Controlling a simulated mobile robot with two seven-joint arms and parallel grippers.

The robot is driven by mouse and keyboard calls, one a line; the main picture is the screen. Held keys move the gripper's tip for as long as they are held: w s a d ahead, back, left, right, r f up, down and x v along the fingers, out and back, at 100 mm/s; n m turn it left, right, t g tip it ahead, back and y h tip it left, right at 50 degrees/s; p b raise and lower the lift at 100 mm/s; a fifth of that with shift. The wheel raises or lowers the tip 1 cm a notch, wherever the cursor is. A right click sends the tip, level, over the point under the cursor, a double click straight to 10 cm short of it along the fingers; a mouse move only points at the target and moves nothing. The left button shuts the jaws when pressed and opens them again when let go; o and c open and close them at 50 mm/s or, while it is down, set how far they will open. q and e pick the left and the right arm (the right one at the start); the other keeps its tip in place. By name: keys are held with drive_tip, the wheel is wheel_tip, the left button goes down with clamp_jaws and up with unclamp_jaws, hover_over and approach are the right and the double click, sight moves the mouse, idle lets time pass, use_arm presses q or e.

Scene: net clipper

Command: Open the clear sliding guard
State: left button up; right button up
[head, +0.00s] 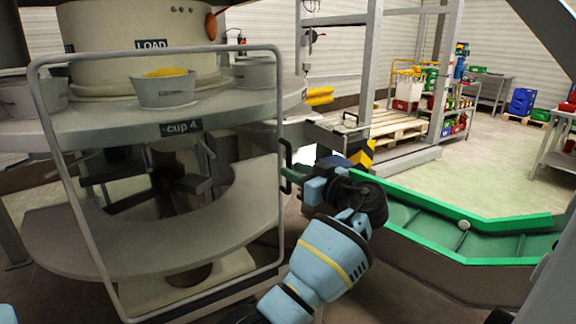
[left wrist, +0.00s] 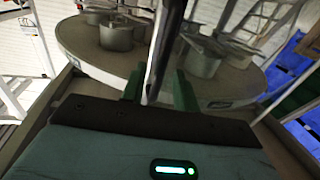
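The clear guard is a see-through panel in a rounded grey frame (head: 281,225), standing in front of the round machine in the head view. A dark handle (head: 284,152) sits on its right upright. My left gripper (head: 292,174) is at this handle, reaching in from the right side of the frame. In the left wrist view its two green fingers (left wrist: 158,88) stand apart, with a dark upright bar (left wrist: 166,45) between them. A gap shows beside the bar, so the fingers look open around it; contact is hard to tell. My right gripper is not in view.
Behind the guard is a round table (head: 225,108) with grey cups and a "cup 4" label. A green-edged chute (head: 440,212) runs to the right of my left arm. A grey post (head: 369,75) and wooden pallets (head: 395,124) stand behind. Open floor lies at the right.

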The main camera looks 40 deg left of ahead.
sight(289, 188)
use_arm(q)
drive_tip(key=shift+w+a, duration=0.15)
drive_tip(key=shift+a, duration=0.6)
drive_tip(key=shift+w+a, duration=0.15)
drive_tip(key=shift+a, duration=0.6)
clamp_jaws()
